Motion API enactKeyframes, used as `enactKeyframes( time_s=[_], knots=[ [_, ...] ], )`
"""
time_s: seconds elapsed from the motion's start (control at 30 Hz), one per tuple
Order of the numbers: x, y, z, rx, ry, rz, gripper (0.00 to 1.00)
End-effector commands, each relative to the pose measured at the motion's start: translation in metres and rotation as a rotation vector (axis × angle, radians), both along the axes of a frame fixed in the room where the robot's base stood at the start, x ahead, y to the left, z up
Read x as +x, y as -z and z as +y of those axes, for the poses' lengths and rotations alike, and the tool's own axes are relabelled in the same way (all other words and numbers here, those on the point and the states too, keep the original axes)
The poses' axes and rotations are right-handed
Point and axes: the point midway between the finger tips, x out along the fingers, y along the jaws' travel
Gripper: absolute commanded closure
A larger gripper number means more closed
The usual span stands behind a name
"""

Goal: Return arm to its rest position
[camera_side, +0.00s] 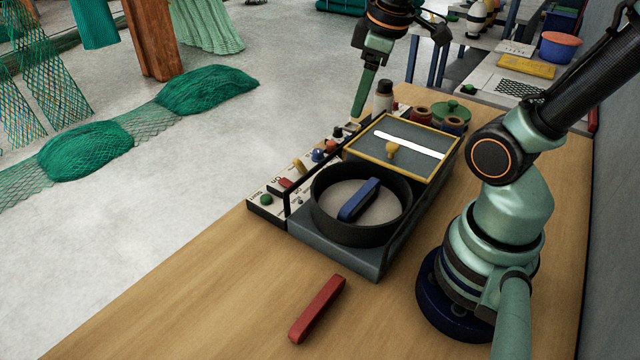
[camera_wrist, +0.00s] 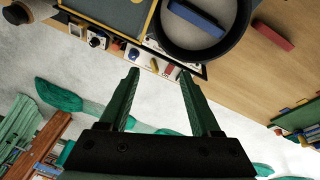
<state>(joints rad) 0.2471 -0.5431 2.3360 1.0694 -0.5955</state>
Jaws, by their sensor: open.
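My gripper (camera_side: 364,92) is raised above the far end of the control panel in the side view, pointing down. In the wrist view my gripper (camera_wrist: 159,76) has its two green fingers spread apart with nothing between them. The control panel (camera_side: 262,207) with coloured knobs and switches lies below and beyond the fingertips. A blue block (camera_side: 359,199) lies in the round black dish (camera_side: 316,209) on the grey device. It also shows in the wrist view (camera_wrist: 197,17).
A red block (camera_side: 317,309) lies on the wooden table (camera_side: 190,305) in front of the device. A yellow-framed tray (camera_side: 401,138) sits behind the dish. Small jars and a white bottle (camera_side: 383,97) stand farther back. Green nets (camera_side: 208,90) lie on the floor at left. The table's front left is clear.

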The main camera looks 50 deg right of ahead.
Motion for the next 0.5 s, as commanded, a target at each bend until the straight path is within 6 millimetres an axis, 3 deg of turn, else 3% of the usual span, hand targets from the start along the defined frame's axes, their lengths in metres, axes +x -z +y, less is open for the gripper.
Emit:
enactKeyframes(
  time_s=[0.03, 0.2, 0.5],
  knots=[
    [0.002, -0.001, 0.015, 0.020, 0.043, -0.047, 0.36],
    [0.006, -0.002, 0.051, 0.118, 0.205, -0.170, 0.36],
    [0.007, -0.002, 0.071, 0.197, 0.309, -0.232, 0.36]
  ],
)
